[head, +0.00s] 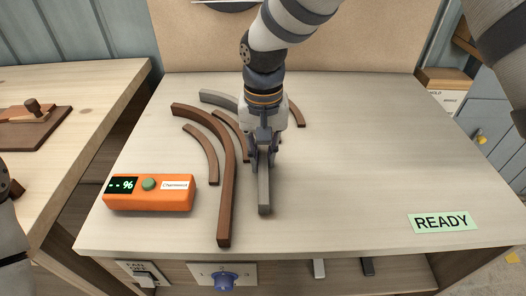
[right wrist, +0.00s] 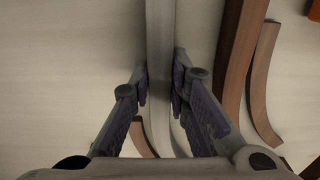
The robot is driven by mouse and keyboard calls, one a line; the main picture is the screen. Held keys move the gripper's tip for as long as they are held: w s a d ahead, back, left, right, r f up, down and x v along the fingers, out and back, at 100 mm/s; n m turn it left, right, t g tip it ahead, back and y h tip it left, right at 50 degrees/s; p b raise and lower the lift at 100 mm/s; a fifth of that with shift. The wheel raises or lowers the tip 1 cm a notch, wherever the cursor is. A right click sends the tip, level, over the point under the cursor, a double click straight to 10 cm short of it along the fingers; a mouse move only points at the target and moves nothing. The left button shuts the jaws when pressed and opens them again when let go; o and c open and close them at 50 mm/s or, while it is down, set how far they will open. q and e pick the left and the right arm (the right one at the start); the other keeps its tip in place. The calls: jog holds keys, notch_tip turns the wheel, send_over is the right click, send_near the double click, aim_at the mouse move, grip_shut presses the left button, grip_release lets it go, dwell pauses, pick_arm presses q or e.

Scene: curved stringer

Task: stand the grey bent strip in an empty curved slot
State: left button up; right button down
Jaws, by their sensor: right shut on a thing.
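The grey bent strip (head: 264,190) lies along the pale table. Its straight end points to the front, and its bent far end (head: 217,98) shows behind my right arm. My right gripper (head: 263,147) is shut on its straight part, which the fingers partly hide. In the right wrist view the strip (right wrist: 160,50) passes between the two fingers (right wrist: 160,90). A long brown bent strip (head: 228,175) lies to the left, with shorter brown curved pieces (head: 204,150) (head: 228,123) (head: 298,112) around. I cannot make out a distinct empty curved slot.
An orange box with a display (head: 150,193) stands at the table's left front. A green READY label (head: 442,222) lies at the right front. The right half of the table (head: 370,150) is otherwise clear. Another wooden table (head: 90,85) stands to the left.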

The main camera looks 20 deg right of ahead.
jog(key=shift+f, duration=0.1)
jog(key=c, duration=1.4)
grip_release()
jog(key=shift+c, duration=0.2)
